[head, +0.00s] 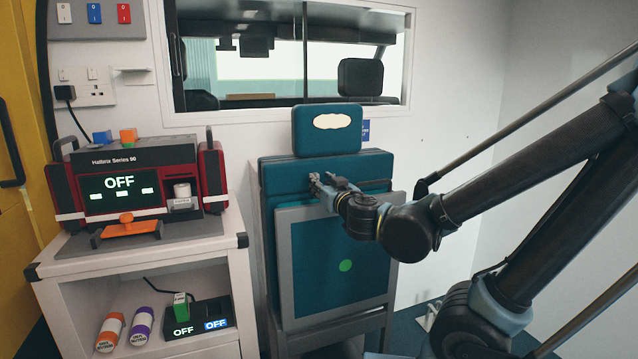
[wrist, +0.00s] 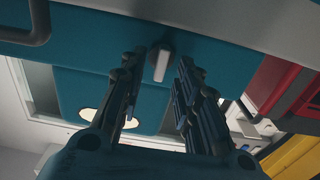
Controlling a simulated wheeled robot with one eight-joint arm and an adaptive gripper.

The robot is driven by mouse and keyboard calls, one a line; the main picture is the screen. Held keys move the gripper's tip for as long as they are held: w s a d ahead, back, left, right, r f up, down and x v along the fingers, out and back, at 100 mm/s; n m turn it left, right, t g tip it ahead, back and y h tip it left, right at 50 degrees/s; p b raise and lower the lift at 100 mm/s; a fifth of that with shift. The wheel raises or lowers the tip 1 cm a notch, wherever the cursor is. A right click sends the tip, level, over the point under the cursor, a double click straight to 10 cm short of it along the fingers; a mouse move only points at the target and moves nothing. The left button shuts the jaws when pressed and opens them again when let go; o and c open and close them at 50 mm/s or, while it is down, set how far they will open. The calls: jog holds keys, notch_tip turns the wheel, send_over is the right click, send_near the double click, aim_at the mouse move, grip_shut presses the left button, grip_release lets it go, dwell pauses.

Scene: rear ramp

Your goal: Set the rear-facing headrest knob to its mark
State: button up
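The teal headrest (head: 306,139), with a cream oval patch on it, stands on top of the teal seat back (head: 275,178). In the wrist view the headrest is low in the picture, behind my left finger, with its cream oval (wrist: 92,115) showing. A small pale grey knob (wrist: 161,66) sticks out of the teal surface in the wrist view. My gripper (head: 322,182) is at the upper seat back, just below the headrest. In the wrist view its fingers (wrist: 160,72) are apart, one on each side of the knob, with visible gaps. The knob is not distinguishable in the head view. I cannot make out its mark.
A grey-framed panel (head: 283,265) with a green dot covers the lower seat back. A white cabinet (head: 75,270) with a red and black device (head: 140,155) stands to the left. A window is behind the headrest.

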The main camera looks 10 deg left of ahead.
jog(key=shift+x, duration=1.4)
jog(key=shift+c, duration=0.2)
grip_shut()
